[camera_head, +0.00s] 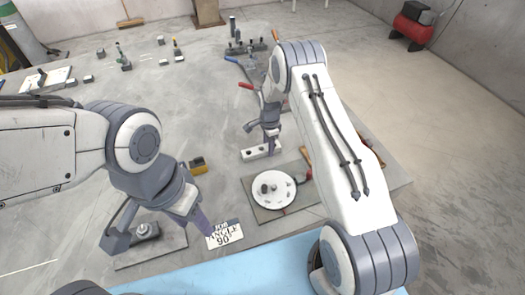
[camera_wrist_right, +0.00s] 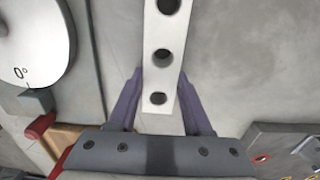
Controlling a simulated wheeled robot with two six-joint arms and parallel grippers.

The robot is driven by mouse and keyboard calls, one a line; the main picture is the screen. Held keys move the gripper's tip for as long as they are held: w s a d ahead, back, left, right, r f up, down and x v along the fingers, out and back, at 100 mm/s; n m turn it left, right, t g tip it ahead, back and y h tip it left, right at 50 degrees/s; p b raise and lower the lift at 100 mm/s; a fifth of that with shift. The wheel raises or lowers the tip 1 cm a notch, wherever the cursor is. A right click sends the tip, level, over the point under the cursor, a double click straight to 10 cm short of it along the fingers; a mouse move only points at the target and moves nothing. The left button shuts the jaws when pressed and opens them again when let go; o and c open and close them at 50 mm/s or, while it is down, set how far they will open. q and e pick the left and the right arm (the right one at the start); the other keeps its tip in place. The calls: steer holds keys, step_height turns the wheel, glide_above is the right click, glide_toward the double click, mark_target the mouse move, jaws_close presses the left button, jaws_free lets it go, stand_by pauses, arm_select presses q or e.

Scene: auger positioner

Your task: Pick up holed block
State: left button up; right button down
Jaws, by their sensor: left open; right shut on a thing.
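The holed block (camera_head: 258,152) is a white bar with a row of round holes, lying beyond the white dial in the head view. In the right wrist view, the block (camera_wrist_right: 162,28) runs between my fingers. My right gripper (camera_head: 262,142) is shut on the block, one finger on each long side in the wrist view (camera_wrist_right: 162,76). I cannot tell whether the block is clear of the table. My left gripper (camera_head: 160,232) is open, with its fingers wide apart, over the near left of the table, away from the block.
A white dial (camera_head: 288,194) on a grey plate stands nearer than the block. A card reading "FOR ANGLE 90°" (camera_head: 225,234) lies beside my left gripper. A small yellow-and-dark block (camera_head: 198,166) lies left of the dial. Several small parts and tools stand toward the back.

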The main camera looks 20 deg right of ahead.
steer(key=shift+r, duration=0.15)
steer(key=shift+w+r+b, duration=0.1)
steer(key=shift+r+b, duration=0.25)
steer(key=shift+r, duration=0.3)
step_height(320, 180, up, 3)
steer(key=shift+f+b, duration=0.15)
steer(key=shift+b, duration=0.4)
steer(key=s+d+r+b, duration=0.3)
steer(key=s+d+r, duration=0.4)
steer(key=s+d, duration=0.15)
steer(key=s+a+n+p, duration=0.3)
steer(key=s+a+n, duration=0.3)
steer(key=a+n, duration=0.6)
steer(key=shift+a+n+p, duration=0.2)
steer(key=shift+n+p, duration=0.15)
steer(key=shift+n, duration=2.65)
